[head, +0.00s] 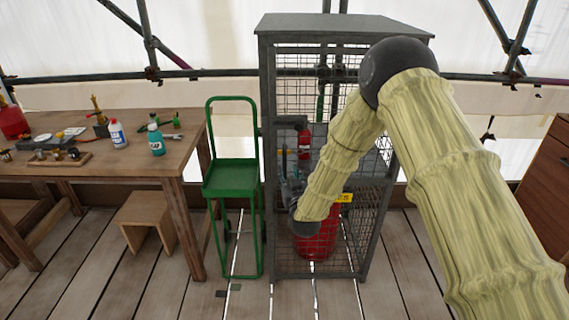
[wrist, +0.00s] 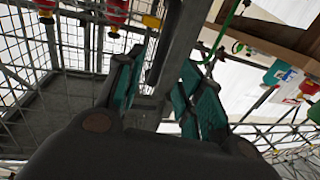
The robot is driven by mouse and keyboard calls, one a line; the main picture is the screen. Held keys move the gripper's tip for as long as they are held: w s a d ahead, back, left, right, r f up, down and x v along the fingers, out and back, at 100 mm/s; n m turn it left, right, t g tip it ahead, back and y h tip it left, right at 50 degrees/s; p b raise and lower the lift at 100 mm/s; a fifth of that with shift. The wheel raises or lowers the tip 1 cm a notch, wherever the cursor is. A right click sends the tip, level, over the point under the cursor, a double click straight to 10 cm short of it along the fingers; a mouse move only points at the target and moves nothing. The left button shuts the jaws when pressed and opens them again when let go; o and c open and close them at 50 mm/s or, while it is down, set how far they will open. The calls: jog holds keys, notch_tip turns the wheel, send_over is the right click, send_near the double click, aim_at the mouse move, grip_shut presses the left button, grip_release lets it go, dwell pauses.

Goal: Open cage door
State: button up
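A tall grey wire-mesh cage (head: 345,28) stands at the centre of the head view, with mesh across its front. My arm crosses that front and hides much of it, so I cannot tell where the door's edges or latch are. My gripper (head: 291,186) is low at the cage's left front side, close to the left upright. In the wrist view my gripper (wrist: 160,92) has its two teal-padded fingers spread apart. A grey metal post (wrist: 181,42) shows between and beyond them. I cannot tell whether either finger touches it.
Red cylinders (head: 304,146) are inside the cage. A green hand truck (head: 231,180) stands close on its left. A wooden workbench (head: 110,165) with bottles and tools is further left, with a small stool (head: 150,215) by it. A wooden cabinet (head: 548,165) is at right. Plank floor in front is clear.

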aim_at(285, 165)
jog(key=w, duration=0.2)
jog(key=w+a, duration=0.1)
jog(key=w, duration=0.2)
jog(key=w+p, duration=0.1)
jog(key=w, duration=0.1)
jog(key=shift+w+a, duration=0.2)
jog(key=shift+a, duration=0.05)
grip_shut()
